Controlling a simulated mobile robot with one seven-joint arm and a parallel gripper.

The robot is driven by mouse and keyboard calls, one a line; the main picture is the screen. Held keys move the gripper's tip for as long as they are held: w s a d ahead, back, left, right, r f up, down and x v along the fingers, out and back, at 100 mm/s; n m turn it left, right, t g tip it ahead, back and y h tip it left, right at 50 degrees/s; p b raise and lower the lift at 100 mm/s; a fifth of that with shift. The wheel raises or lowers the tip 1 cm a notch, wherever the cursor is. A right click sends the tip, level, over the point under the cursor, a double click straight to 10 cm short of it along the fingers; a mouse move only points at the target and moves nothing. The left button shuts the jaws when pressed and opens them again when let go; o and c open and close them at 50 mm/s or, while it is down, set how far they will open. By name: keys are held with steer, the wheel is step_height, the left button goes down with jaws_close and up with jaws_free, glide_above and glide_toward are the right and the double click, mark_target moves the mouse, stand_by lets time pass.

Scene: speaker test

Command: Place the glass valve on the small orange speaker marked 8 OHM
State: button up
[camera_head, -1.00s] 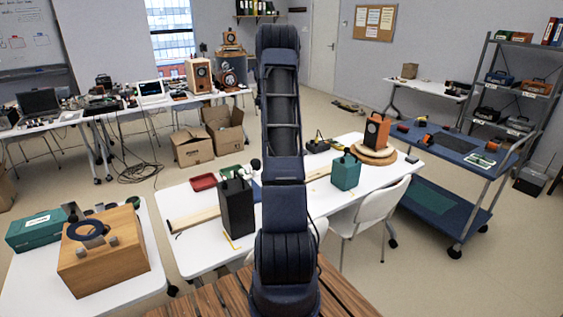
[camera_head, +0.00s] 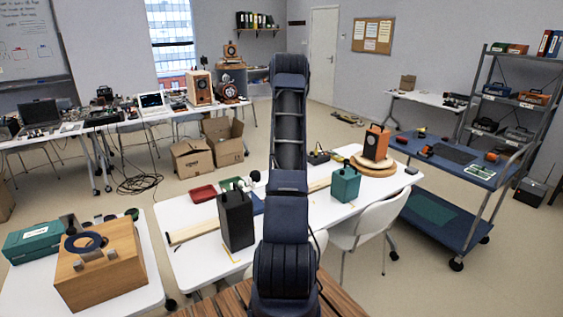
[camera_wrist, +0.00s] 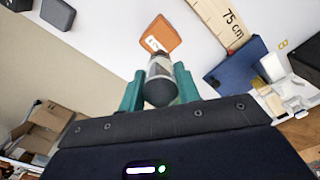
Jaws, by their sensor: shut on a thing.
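In the wrist view my gripper (camera_wrist: 158,88) has teal fingers shut on the glass valve (camera_wrist: 158,70), a grey cylinder with a dark rounded near end. A small orange block-shaped thing (camera_wrist: 166,32) with a white label lies just beyond the valve, over the white table. The valve overlaps its near edge in the picture, and I cannot tell whether they touch. The label's print is too small to read. In the head view my arm hides the gripper, the valve and this orange thing. A larger orange speaker (camera_head: 376,142) stands on a round wooden base at the right.
A wooden ruler (camera_wrist: 219,22) marked 75 cm and a blue object (camera_wrist: 236,66) lie to the right. In the head view a black box (camera_head: 236,222) and a teal box (camera_head: 345,186) stand on the middle white table (camera_head: 190,257). A white chair (camera_head: 372,225) stands in front.

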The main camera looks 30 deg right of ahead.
steer(key=shift+f, duration=4)
steer(key=shift+f, duration=0.1)
steer(key=o, duration=1)
steer(key=shift+c, duration=0.2)
